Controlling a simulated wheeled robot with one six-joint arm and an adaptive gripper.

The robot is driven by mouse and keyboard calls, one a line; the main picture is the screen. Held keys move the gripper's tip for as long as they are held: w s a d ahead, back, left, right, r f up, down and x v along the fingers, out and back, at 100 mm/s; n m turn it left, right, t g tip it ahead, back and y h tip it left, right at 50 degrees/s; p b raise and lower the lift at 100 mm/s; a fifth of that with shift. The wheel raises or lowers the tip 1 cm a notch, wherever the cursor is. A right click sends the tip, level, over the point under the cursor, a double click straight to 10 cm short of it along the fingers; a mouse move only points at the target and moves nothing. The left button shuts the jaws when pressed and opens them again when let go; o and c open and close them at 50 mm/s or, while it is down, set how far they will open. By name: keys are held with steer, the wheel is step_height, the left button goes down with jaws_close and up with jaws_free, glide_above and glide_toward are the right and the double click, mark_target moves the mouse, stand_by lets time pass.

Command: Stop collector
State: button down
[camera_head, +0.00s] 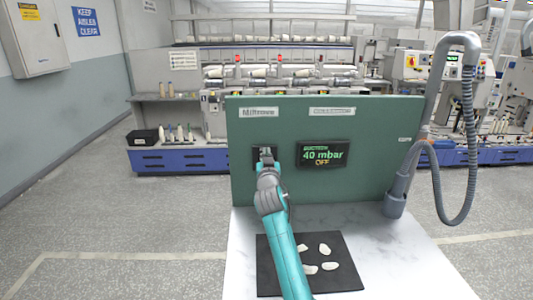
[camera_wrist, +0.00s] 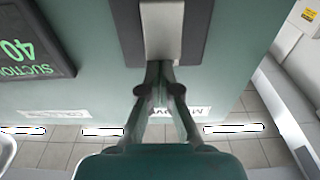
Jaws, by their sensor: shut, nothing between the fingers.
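A green upright panel (camera_head: 370,175) stands on a white table.
A black mat (camera_head: 267,283) with several whitish pieces (camera_head: 325,249) lies on the table (camera_head: 395,260) below my arm. A grey suction pipe with a hose (camera_head: 397,190) rises at the table's right. Textile machines stand behind the panel. The floor at left is clear.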

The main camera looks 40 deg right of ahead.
steer(key=shift+f, duration=0.35)
step_height(320, 180, up, 5)
steer(key=shift+w+f, duration=0.1)
steer(key=shift+f, duration=0.1)
steer(key=f+v, duration=0.2)
steer(key=v, duration=0.8)
steer(key=shift+d+r, duration=0.1)
steer(key=shift+d, duration=0.05)
